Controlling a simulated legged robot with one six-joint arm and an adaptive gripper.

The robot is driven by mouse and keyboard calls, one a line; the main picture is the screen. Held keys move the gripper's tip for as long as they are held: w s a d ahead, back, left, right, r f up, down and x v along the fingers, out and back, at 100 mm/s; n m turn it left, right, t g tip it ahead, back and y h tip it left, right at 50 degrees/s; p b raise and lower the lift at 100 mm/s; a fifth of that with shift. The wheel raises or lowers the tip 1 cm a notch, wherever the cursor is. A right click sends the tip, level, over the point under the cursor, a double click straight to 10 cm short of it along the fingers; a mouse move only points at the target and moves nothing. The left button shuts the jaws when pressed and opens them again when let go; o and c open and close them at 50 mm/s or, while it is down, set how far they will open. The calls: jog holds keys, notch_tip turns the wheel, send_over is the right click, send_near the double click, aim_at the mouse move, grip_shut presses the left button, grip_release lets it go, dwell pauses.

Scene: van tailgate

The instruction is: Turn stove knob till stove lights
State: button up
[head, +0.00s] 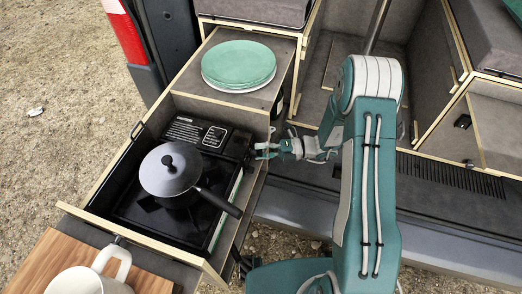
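The black camping stove (208,140) sits in the pulled-out drawer, with a label panel along its far side. A dark pot (170,171) with a lid stands on the stove, its handle pointing to the lower right. My gripper (257,151) is at the right end of the stove's panel, level with the drawer's right edge, fingers pointing left. A small gap shows between the fingers. The stove knob is not clear; it is dark and small near the fingertips, and I cannot tell whether they touch it. No flame is visible; the pot covers the burner.
Green plates (239,64) are stacked on the shelf behind the stove. A white mug (92,277) stands on a wooden board (48,262) at the front left. The drawer's wooden rim (150,243) borders the stove. The van's bumper (450,232) lies to the right.

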jog(key=shift+f+n, duration=0.15)
jog(key=shift+n, duration=0.15)
jog(key=n+t+h, duration=0.1)
jog(key=n+h, duration=0.1)
jog(key=n, duration=0.2)
jog(key=shift+s+n, duration=0.1)
jog(key=shift+n, duration=0.3)
jog(key=n+t+h, duration=0.2)
jog(key=n, duration=0.2)
jog(key=n+t+h, duration=0.1)
jog(key=n+t, duration=0.1)
jog(key=n, duration=0.2)
jog(key=shift+t, duration=0.4)
jog(key=n+t+h, duration=0.1)
jog(key=n+t, duration=0.1)
jog(key=n, duration=0.2)
jog(key=shift+t, duration=0.4)
dwell(0.3)
